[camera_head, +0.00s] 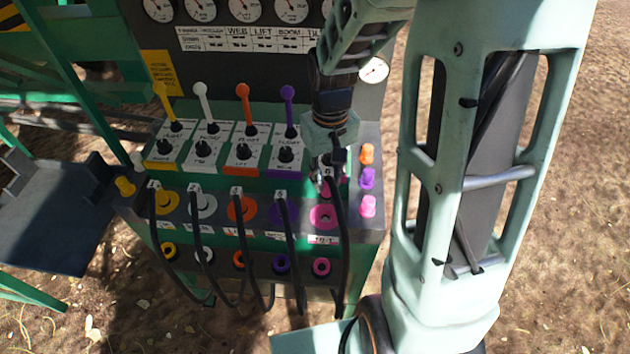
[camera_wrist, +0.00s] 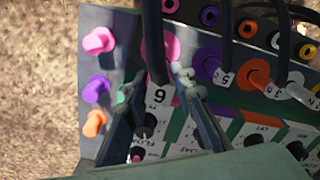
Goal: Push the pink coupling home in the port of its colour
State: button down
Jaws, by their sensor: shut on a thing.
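My gripper (camera_head: 328,168) is at the right end of the control panel, at the upper edge of the port row. A black hose runs from the coupling and hangs down the panel front. The large pink port ring (camera_head: 323,217) is just below my gripper in the head view; it also shows behind the hose in the wrist view (camera_wrist: 173,48). The coupling's tip is hidden, and I cannot tell its gap to the port.
Hoses marked 1, 2, 3 and 5 run to the yellow, white, orange and purple ports (camera_head: 284,213). Small rings, one pink (camera_head: 321,267), line the lower row. Levers stand behind. Orange, purple and pink knobs (camera_head: 368,206) jut from the right side.

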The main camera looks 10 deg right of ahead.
aim_at(326, 202)
jog(key=shift+f+b, duration=2.3)
jog(key=shift+f, duration=0.7)
jog(key=shift+f+b, duration=1.05)
jog(key=shift+f, duration=0.3)
dwell(0.6)
jog(key=shift+s+f+b, duration=0.2)
jog(key=shift+f+b, duration=0.2)
jog(key=shift+f, duration=0.15)
dwell(2.5)
